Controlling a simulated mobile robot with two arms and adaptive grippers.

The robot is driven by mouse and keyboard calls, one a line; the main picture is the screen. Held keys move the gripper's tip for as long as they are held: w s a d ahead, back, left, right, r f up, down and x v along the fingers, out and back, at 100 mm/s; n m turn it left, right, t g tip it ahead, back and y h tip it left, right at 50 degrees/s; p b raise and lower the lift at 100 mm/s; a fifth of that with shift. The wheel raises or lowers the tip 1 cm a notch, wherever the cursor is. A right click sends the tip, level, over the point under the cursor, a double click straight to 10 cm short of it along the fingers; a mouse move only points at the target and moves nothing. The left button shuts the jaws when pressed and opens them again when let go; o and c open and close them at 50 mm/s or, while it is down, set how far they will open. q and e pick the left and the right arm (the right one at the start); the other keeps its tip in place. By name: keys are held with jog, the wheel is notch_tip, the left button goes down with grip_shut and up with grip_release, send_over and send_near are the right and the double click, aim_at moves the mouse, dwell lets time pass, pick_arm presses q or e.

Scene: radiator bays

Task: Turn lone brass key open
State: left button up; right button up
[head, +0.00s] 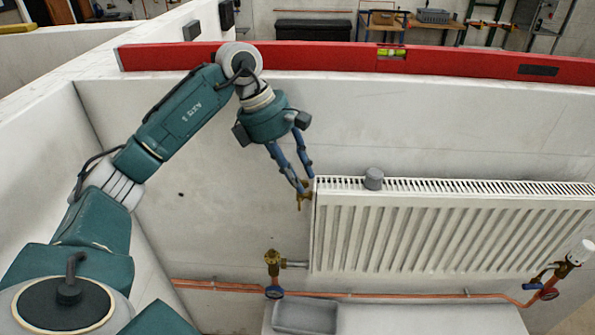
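A small brass key (304,198) shows at the upper left end of the white radiator (455,232). My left gripper (305,184) reaches down and to the right, with its blue fingertips at the key and partly over it. A narrow gap shows between the fingers. I cannot tell whether they touch or grip the key. How far the key is turned is not clear. My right gripper is not in view.
A brass valve (272,262) sits at the radiator's lower left, above a copper pipe (400,296). Another valve with a white knob (582,251) is at lower right. A grey cylinder (374,179) stands on the radiator. A red level (460,62) lies along the wall top. A grey tray (305,317) is below.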

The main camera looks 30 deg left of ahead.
pick_arm(q)
jog(key=shift+d+f, duration=0.1)
jog(key=shift+c, duration=1)
jog(key=c, duration=0.4)
grip_shut()
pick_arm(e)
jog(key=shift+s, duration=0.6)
